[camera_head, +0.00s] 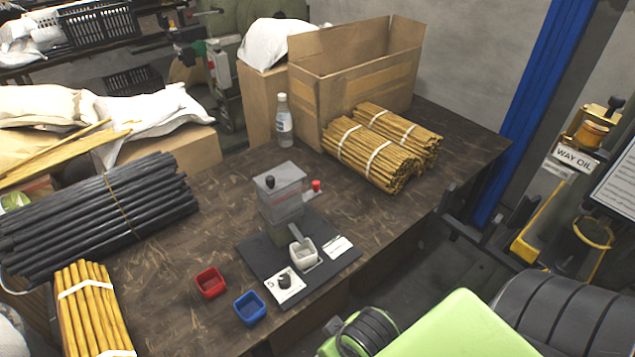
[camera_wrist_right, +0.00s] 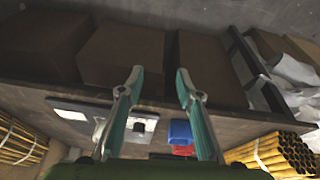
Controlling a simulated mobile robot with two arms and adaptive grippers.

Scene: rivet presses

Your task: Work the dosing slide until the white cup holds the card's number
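The grey dosing press (camera_head: 282,195) stands on a dark base plate (camera_head: 262,257) on the table. A white card (camera_head: 285,285) on the plate appears to read 5 and bears a dark shape. It also shows in the right wrist view (camera_wrist_right: 143,124). My right gripper (camera_wrist_right: 159,74) is open and empty, apart from the press. My left gripper is out of view.
A red bin (camera_head: 210,282) and a blue bin (camera_head: 249,308) stand left of the plate. A smaller white label (camera_head: 338,247) lies on its right. Rod bundles (camera_head: 380,148), a bottle (camera_head: 284,120) and a cardboard box (camera_head: 355,75) stand behind. The table's front edge is near the plate.

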